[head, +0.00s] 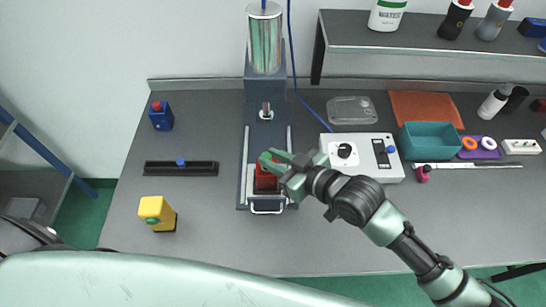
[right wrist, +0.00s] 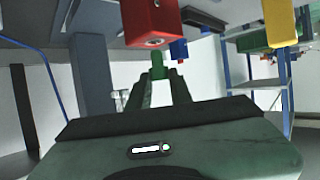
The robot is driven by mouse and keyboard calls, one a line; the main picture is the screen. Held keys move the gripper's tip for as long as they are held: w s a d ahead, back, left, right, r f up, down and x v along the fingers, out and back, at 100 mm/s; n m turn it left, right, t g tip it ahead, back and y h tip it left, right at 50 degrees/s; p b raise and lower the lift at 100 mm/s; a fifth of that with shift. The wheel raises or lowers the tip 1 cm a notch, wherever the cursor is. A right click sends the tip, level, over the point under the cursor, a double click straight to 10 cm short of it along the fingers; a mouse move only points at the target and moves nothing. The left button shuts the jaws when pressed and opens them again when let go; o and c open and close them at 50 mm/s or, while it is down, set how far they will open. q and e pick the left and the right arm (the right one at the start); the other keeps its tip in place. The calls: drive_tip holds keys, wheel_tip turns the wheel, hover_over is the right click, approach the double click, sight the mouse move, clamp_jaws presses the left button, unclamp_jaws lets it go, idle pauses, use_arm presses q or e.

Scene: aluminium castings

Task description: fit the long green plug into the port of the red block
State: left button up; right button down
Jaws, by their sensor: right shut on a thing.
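The red block (head: 265,182) sits in the dark press fixture, partly covered by my right gripper (head: 268,160). In the right wrist view, where the table shows at the top, the red block (right wrist: 151,18) has a round port (right wrist: 153,42) in its facing side. My right gripper (right wrist: 160,88) is shut on the green plug (right wrist: 158,67), held between the fingertips with its narrower end toward the red block. The plug's end lies close to the port, slightly to its right in the picture; I cannot tell whether they touch. My left gripper is not in view.
The press (head: 263,90) stands behind the red block. A yellow block (head: 152,207) with a green spot, a black rail (head: 180,168) and a blue block (head: 161,118) are to the left. A white box (head: 372,155) and a teal bin (head: 430,142) are to the right.

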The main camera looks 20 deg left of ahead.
drive_tip(key=shift+f+b, duration=0.8)
drive_tip(key=shift+f, duration=0.45)
drive_tip(key=c, duration=1.2)
unclamp_jaws()
drive_tip(key=shift+b+v, duration=0.9)
drive_tip(key=shift+v, duration=3.05)
